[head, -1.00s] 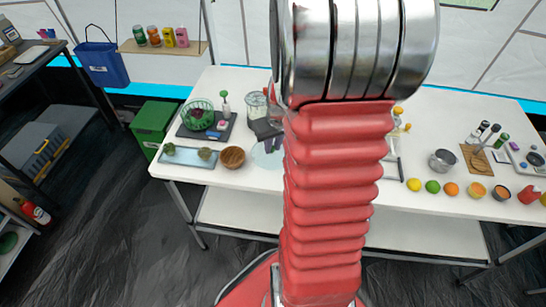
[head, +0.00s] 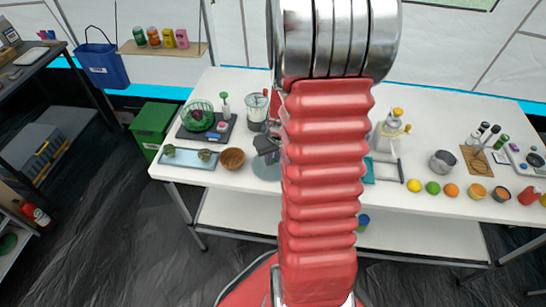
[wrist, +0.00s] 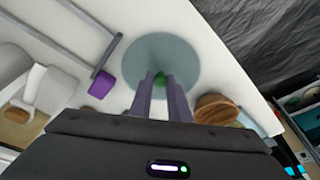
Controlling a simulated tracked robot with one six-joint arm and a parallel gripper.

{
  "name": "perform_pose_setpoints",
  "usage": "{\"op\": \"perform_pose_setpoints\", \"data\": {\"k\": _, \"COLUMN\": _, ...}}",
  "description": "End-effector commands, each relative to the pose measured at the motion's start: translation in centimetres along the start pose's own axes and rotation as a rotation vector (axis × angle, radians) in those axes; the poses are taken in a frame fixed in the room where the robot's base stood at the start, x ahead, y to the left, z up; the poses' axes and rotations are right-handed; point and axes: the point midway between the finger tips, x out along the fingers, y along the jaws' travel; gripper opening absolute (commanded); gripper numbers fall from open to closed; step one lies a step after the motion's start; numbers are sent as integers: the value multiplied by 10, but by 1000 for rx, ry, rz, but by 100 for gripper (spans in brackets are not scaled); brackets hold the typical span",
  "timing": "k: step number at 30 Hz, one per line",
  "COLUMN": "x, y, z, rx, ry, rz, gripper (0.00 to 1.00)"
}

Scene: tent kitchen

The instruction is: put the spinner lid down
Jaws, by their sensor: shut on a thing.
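The spinner lid (head: 267,171) is a pale, see-through blue-grey disc over the white table, just right of the wooden bowl. In the wrist view the lid (wrist: 181,50) lies flat below my fingers, with a green knob (wrist: 158,79) at its middle. My gripper (wrist: 160,84) is shut on this knob. In the head view my gripper (head: 268,154) is above the lid and partly hidden by my arm. I cannot tell whether the lid touches the table. The green spinner basket (head: 198,110) stands uncovered at the back left, with dark red leaves inside.
The wooden bowl (head: 232,159) is close to the lid's left side. A blue tray (head: 187,163) with green pieces lies further left. A glass jar (head: 256,108) stands behind my gripper. A purple block (wrist: 101,85) and a grey frame (wrist: 75,40) show in the wrist view.

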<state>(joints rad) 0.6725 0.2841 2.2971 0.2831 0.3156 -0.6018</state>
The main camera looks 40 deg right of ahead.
Motion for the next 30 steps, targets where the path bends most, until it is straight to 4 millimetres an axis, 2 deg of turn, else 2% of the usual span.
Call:
{"op": "perform_pose_setpoints", "data": {"k": 8, "x": 2, "y": 0, "z": 0, "rx": 0, "ry": 0, "rz": 0, "gripper": 0}}
{"op": "perform_pose_setpoints", "data": {"k": 9, "x": 1, "y": 0, "z": 0, "rx": 0, "ry": 1, "rz": 0, "gripper": 18}}
{"op": "perform_pose_setpoints", "data": {"k": 16, "x": 1, "y": 0, "z": 0, "rx": 0, "ry": 0, "rz": 0, "gripper": 34}}
{"op": "perform_pose_setpoints", "data": {"k": 25, "x": 0, "y": -1, "z": 0, "rx": -1, "ry": 1, "rz": 0, "gripper": 35}}
{"op": "perform_pose_setpoints", "data": {"k": 30, "x": -8, "y": -1, "z": -1, "rx": 0, "ry": 2, "rz": -1, "gripper": 35}}
